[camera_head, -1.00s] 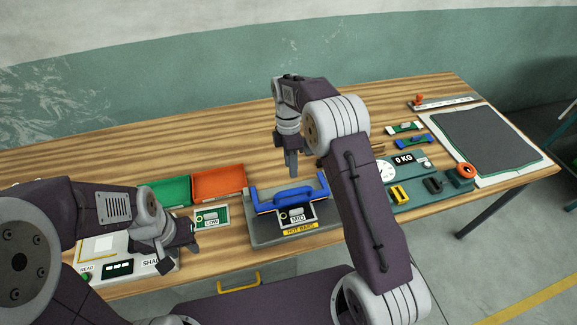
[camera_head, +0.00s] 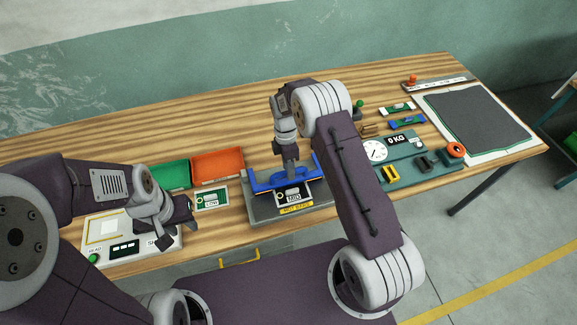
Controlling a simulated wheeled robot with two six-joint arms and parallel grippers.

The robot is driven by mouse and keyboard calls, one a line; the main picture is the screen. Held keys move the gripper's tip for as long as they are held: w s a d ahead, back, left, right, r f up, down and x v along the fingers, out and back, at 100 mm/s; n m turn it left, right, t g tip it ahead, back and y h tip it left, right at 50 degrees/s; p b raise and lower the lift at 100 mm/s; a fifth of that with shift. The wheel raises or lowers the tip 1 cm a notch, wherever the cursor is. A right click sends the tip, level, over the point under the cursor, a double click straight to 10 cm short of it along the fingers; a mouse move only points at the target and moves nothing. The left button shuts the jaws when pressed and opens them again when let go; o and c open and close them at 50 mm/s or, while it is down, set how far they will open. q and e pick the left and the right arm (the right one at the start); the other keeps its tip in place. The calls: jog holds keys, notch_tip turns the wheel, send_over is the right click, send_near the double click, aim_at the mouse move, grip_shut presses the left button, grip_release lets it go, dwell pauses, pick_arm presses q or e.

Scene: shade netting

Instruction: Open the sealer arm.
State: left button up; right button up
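The sealer (camera_head: 262,213) is a grey base near the front middle of the table, with a "MID" panel and a yellow label on its front. Its blue sealer arm (camera_head: 265,186) lies low across the base. My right gripper (camera_head: 291,178) points down at the middle of the blue arm; its fingertips are at or just behind the bar, and contact and finger gap are too small to tell. My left gripper (camera_head: 178,226) is low at the left, between the shade reader and the "LOW" card, with its fingers apart and nothing between them.
Green (camera_head: 170,174) and orange (camera_head: 217,165) bins stand behind the "LOW" card (camera_head: 211,199). The shade reader (camera_head: 105,249) is at the left front. A scale (camera_head: 397,143) and a dark mat (camera_head: 474,120) are to the right. The back left of the table is clear.

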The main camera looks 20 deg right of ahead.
jog(key=shift+w, duration=0.1)
jog(key=c, duration=0.6)
grip_shut()
jog(key=shift+r, duration=0.1)
dwell(0.5)
